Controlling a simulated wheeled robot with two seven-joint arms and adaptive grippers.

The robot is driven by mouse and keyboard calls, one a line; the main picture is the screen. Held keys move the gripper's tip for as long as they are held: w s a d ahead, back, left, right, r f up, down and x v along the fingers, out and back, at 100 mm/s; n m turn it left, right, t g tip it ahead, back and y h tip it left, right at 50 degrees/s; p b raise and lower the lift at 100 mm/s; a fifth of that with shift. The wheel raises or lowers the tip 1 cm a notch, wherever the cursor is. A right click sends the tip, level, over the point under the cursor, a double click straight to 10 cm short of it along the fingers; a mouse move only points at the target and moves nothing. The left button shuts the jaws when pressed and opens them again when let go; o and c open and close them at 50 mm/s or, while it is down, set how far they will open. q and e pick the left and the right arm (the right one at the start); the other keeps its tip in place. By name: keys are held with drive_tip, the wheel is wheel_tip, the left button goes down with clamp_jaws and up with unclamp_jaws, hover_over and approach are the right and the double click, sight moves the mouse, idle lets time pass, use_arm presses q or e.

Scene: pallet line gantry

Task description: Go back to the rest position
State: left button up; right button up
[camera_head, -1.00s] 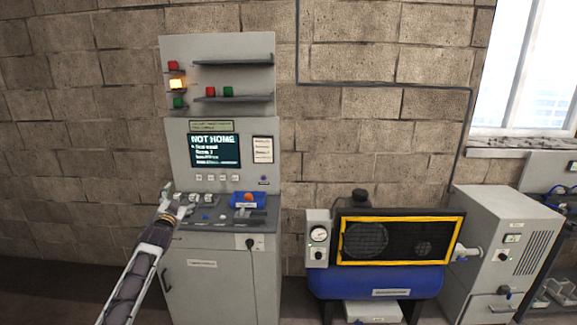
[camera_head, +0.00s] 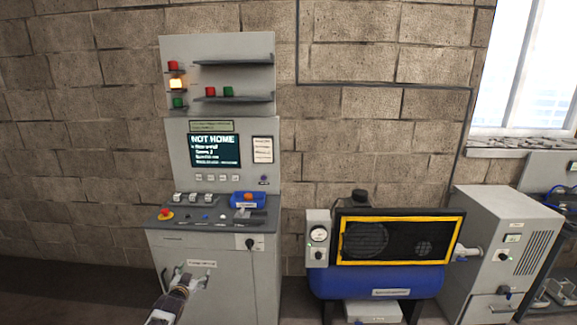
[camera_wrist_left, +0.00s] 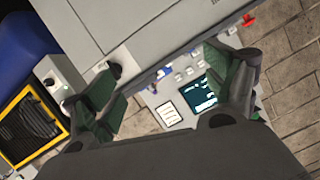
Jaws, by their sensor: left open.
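My left gripper (camera_head: 183,279) is low in front of the control cabinet's lower door (camera_head: 222,290) in the head view. In the left wrist view its two dark green fingers (camera_wrist_left: 171,92) are spread apart with nothing between them. The control cabinet (camera_head: 262,170) stands against the wall, with a screen (camera_head: 215,150) reading "NOT HOME". The screen also shows in the left wrist view (camera_wrist_left: 198,93). The amber lamp (camera_head: 176,84) is lit. My right gripper is in neither view.
The cabinet's desk (camera_head: 180,226) carries a red knob on yellow (camera_head: 166,214), several switches and a blue holder (camera_head: 246,201). A blue compressor (camera_head: 375,283) with a yellow-framed grille stands to the right, beside a grey unit (camera_head: 490,240). A brick wall closes the back.

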use_arm(q)
drive_tip(key=s+d+f+g, duration=0.3)
drive_tip(key=s+f+g, duration=0.1)
drive_tip(key=s+f, duration=1.25)
drive_tip(key=s+d+f+g, duration=0.2)
drive_tip(key=s+f+g, duration=0.1)
drive_tip(key=s+f, duration=1.35)
drive_tip(key=s+d+f+g, duration=0.2)
drive_tip(key=s+f, duration=0.3)
drive_tip(key=s, duration=0.7)
drive_tip(key=s+d+f+g, duration=0.2)
drive_tip(key=s+f, duration=0.4)
drive_tip(key=s, duration=0.7)
drive_tip(key=s+d+f+g+h, duration=0.1)
drive_tip(key=s+f, duration=0.5)
drive_tip(key=s, duration=0.6)
drive_tip(key=shift+s+d+g, duration=0.25)
drive_tip(key=shift+d+g, duration=0.25)
drive_tip(key=shift+g, duration=0.2)
drive_tip(key=shift+w, duration=0.1)
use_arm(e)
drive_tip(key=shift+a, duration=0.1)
